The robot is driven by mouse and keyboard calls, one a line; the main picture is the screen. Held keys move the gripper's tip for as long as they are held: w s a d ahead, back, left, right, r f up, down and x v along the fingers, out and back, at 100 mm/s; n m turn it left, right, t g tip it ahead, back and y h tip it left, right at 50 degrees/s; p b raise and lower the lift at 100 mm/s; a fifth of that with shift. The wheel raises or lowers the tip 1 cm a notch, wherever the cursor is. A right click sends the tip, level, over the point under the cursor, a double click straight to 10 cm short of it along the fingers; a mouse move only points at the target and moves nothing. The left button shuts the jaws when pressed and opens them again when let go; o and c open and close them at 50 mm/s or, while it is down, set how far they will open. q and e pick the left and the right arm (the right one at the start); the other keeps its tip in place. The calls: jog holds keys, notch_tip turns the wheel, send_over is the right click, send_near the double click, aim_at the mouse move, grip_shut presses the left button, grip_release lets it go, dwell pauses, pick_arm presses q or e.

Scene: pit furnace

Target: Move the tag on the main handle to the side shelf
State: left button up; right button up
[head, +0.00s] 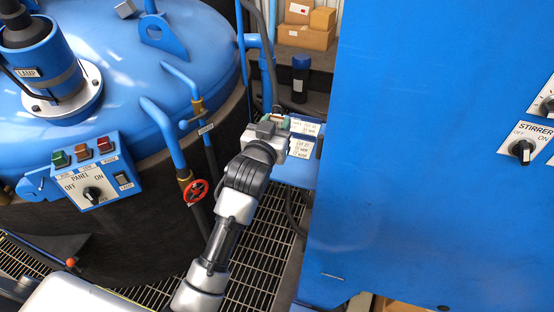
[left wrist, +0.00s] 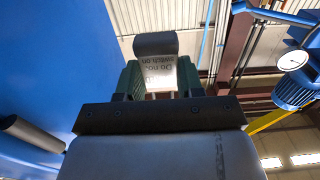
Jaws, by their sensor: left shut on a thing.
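My left gripper (head: 278,125) is beside the left edge of the blue cabinet. In the left wrist view it is shut on a pale tag (left wrist: 157,68) lettered "Do not switch on", held between the two greenish fingers. In the head view the tag cannot be made out clearly, as the gripper and wrist cover that spot. A blue shelf-like surface (head: 303,172) shows at the cabinet's side, just right of the gripper. White labelled items (head: 303,147) stand there, close to the fingers. I cannot make out the main handle. My right gripper is not in view.
The big blue cabinet (head: 430,130) with a stirrer switch (head: 522,151) fills the right. The furnace (head: 120,180), with a panel box (head: 88,178) and red valve wheel (head: 196,191), stands left. A dark bottle (head: 300,78) and cardboard boxes (head: 305,33) are behind. Grating (head: 262,235) lies below.

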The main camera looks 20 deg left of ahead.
pick_arm(q)
notch_tip(320, 180, down, 5)
jog(key=shift+w+a+f+p, duration=0.1)
jog(key=shift+a+f+p, duration=0.1)
jog(key=shift+p, duration=0.2)
notch_tip(320, 180, down, 4)
jog(key=shift+d+r, duration=0.1)
jog(key=shift+d, duration=0.05)
jog(key=shift+f, duration=0.2)
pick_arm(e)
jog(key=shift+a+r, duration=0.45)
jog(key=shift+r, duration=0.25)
pick_arm(q)
jog(key=shift+f, duration=0.2)
jog(key=o, duration=0.9)
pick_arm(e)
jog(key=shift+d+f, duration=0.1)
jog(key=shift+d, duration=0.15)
pick_arm(q)
jog(key=shift+r, duration=0.1)
